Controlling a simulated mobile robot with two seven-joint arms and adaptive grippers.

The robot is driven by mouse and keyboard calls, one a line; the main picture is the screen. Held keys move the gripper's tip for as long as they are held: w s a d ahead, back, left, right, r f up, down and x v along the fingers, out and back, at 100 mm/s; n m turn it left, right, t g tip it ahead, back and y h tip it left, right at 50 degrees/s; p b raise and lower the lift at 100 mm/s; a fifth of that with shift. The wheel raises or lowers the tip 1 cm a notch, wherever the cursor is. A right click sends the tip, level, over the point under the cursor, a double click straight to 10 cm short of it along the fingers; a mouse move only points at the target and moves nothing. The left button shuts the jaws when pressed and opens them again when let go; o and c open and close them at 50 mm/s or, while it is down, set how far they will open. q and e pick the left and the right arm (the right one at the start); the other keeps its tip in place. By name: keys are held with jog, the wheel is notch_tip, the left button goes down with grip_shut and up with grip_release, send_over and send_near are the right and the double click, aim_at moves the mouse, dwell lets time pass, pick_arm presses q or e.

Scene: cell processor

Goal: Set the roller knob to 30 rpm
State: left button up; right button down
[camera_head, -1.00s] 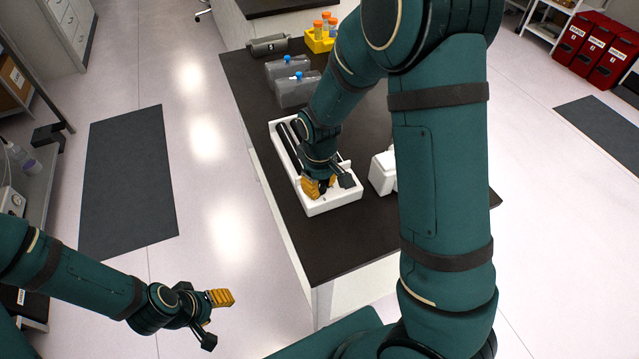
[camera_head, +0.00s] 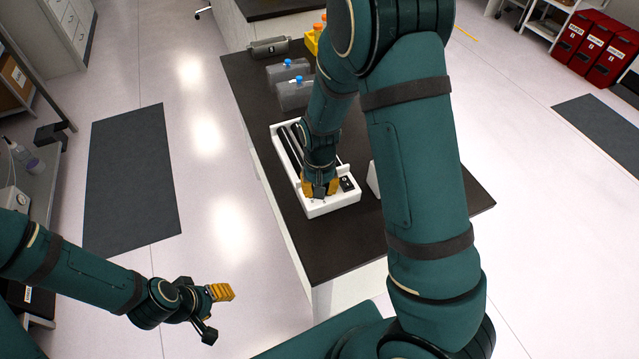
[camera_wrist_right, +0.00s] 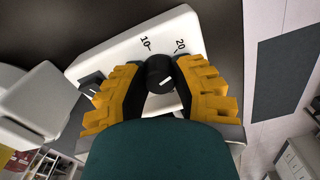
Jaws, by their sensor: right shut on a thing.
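The roller device (camera_head: 332,207) is a white tray-like unit with dark rollers, on the black bench. Its black roller knob (camera_wrist_right: 160,78) shows in the right wrist view, with a white pointer mark and the printed marks 10 and 20 beyond it. No mark for 30 can be read. My right gripper (camera_wrist_right: 160,82) has its yellow fingers on both sides of the knob and is shut on it; in the head view it is over the near end of the unit (camera_head: 320,190). My left gripper (camera_head: 215,312) is open and empty above the floor at lower left.
Two grey bottles with blue caps (camera_head: 295,92) stand behind the roller device on the bench (camera_head: 350,245). A white box-shaped object (camera_wrist_right: 40,95) is close beside my right gripper. The bench's near end is clear.

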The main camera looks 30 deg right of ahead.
jog(key=shift+m+p, duration=0.65)
jog(key=shift+m, duration=0.85)
jog(key=c, duration=1)
grip_release()
jog(key=shift+o, duration=0.2)
